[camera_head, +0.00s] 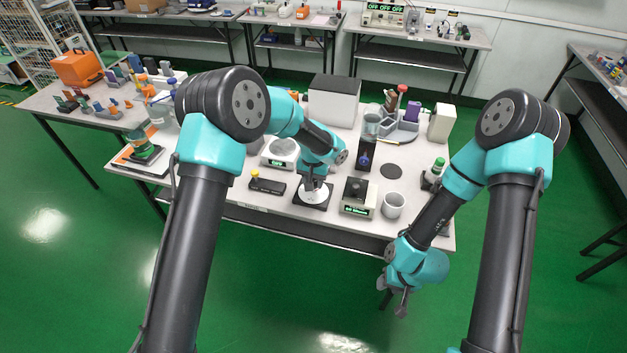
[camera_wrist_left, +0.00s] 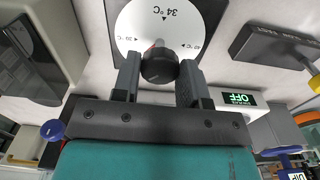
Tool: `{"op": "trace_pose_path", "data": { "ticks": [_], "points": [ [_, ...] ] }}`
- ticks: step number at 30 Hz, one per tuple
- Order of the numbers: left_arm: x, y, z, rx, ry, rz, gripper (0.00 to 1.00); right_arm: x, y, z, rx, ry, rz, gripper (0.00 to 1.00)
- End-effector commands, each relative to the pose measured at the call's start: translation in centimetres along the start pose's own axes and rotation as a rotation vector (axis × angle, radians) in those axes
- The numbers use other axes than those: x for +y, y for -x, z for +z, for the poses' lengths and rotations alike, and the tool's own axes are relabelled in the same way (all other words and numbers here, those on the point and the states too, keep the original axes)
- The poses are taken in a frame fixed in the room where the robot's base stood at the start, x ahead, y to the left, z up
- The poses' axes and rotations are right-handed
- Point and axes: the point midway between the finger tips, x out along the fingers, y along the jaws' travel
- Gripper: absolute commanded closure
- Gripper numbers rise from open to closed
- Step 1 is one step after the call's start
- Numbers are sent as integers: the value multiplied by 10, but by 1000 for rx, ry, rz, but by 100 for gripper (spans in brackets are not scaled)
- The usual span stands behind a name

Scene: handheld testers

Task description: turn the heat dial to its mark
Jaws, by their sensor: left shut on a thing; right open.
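The heat dial has a round white face (camera_wrist_left: 180,32) on a dark square base (camera_head: 325,206), near the front edge of the bench. Its black knob (camera_wrist_left: 159,68) sits between the fingers of my left gripper (camera_head: 312,185), which is shut on it. In the left wrist view the face shows upside down, with a "34 °C" mark at the top and other marks to each side. A bit of red pointer (camera_wrist_left: 155,43) shows at the knob's edge, roughly toward the 34 °C side; its exact aim is hard to tell. My right gripper (camera_head: 394,301) is open and empty, in front of the bench.
A dark bar-shaped device (camera_head: 267,186) lies left of the dial, and a box with a green display (camera_head: 357,198) stands to its right. A white mug (camera_head: 393,205) is further right. A scale reading OFF (camera_head: 281,153) stands behind. Free floor lies before the bench.

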Motion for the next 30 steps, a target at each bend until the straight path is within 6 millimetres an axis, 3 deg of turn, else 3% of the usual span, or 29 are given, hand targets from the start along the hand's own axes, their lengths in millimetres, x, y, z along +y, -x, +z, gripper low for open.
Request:
{"op": "trace_pose_path", "data": {
  "ticks": [18, 30],
  "points": [
    [0, 1, 0, 1, 575, 0, 84, 0, 0, 0, 0, 0, 0, 57],
    [0, 1, 0, 1, 806, 0, 84, 0, 0, 0, 0, 0, 0, 57]
  ]
}}
